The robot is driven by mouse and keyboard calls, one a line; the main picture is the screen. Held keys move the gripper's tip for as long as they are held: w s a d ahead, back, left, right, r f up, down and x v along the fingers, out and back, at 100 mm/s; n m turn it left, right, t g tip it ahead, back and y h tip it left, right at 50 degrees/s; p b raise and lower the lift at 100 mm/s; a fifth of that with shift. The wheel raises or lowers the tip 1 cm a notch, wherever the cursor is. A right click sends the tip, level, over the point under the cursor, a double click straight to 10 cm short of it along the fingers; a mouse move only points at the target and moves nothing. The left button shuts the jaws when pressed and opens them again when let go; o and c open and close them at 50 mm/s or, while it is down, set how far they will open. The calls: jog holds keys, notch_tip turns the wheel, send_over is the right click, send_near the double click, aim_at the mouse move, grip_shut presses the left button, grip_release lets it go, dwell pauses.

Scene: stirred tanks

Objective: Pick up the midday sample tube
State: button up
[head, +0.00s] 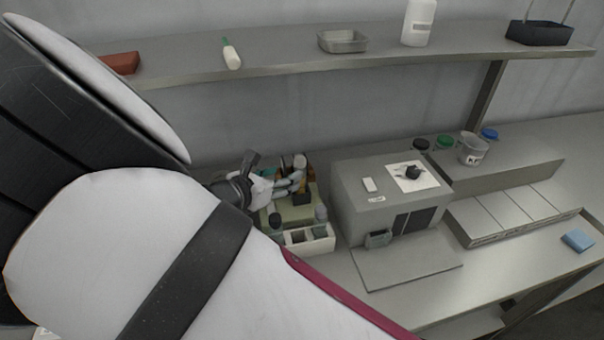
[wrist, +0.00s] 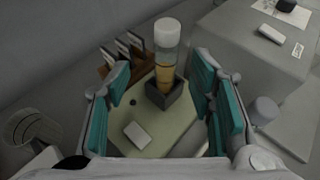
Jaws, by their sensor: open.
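A tube (wrist: 166,55) with a white cap and amber liquid stands upright in a small dark square holder (wrist: 168,98). No readable label shows on it. The holder sits on a pale green board (wrist: 182,135). In the wrist view, my gripper (wrist: 160,82) is open, with a teal-padded finger on each side of the tube. The pads do not touch it, and I cannot tell how far beyond the fingertips it stands. In the head view, my gripper (head: 287,186) is over the green board, and its fingers partly hide the tube.
A brown rack with dark plates (wrist: 122,52) stands behind the tube. A white block (wrist: 137,134) lies on the board. A white compartmented caddy (head: 310,240) with bottles stands in front. A grey box-shaped instrument (head: 375,210) is to the right. A shelf (head: 280,62) runs above.

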aim_at(297, 168)
jog(key=shift+d+b+x, duration=0.15)
jog(key=shift+b+x, duration=0.8)
jog(key=shift+x, duration=0.6)
jog(key=shift+d+b+x, duration=0.15)
jog(key=shift+b+x, duration=0.8)
jog(key=shift+x, duration=0.6)
jog(key=shift+s+r, duration=0.15)
jog(key=shift+r, duration=0.05)
grip_shut()
